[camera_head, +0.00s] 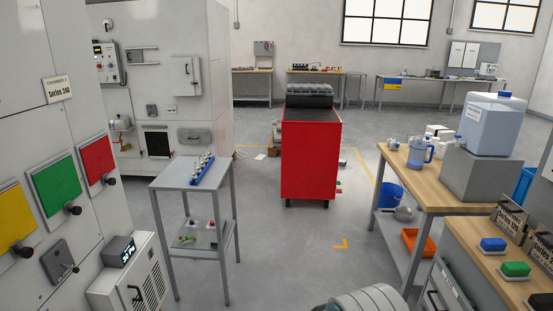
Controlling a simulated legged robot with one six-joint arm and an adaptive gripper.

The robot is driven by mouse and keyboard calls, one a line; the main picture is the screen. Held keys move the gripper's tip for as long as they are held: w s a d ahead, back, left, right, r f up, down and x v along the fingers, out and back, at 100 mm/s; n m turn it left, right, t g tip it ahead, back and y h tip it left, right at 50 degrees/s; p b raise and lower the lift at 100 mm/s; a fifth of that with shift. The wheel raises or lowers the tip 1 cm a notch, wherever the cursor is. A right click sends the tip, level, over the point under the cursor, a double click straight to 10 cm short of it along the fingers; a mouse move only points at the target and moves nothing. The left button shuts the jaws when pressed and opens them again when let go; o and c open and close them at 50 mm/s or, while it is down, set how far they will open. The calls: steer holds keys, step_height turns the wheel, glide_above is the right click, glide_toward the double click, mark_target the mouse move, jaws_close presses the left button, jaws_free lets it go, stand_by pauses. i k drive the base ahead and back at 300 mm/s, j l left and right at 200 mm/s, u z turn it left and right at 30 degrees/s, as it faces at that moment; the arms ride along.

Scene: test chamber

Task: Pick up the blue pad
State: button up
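The blue pad (493,244) is a small blue block on a pale plate. It lies on the wooden top of the bench at the lower right, near the bench's left edge. A green pad (515,269) lies just in front of it on a similar plate, apart from it. My gripper does not show in the head view, so I cannot see whether it is open or holds anything.
Small signs (510,219) stand behind the pads. A wooden table (437,187) with a water container (490,124) stands beyond. A grey trolley (180,177) stands left and a red cabinet (310,160) in the middle. Floor between them is clear.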

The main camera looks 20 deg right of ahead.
mark_target(495, 247)
steer(key=i+l+z, duration=0.1)
steer(key=i+z, duration=0.15)
steer(key=z, duration=0.15)
steer(key=i+z, duration=0.5)
steer(key=z, duration=0.25)
steer(key=i+j+z, duration=0.2)
steer(key=z, duration=0.2)
steer(key=i+z, duration=0.5)
steer(key=i+j+z, duration=0.1)
steer(key=i+z, duration=0.15)
steer(key=z, duration=0.25)
steer(key=i+j+z, duration=0.3)
steer(key=z, duration=0.2)
steer(key=i, duration=0.05)
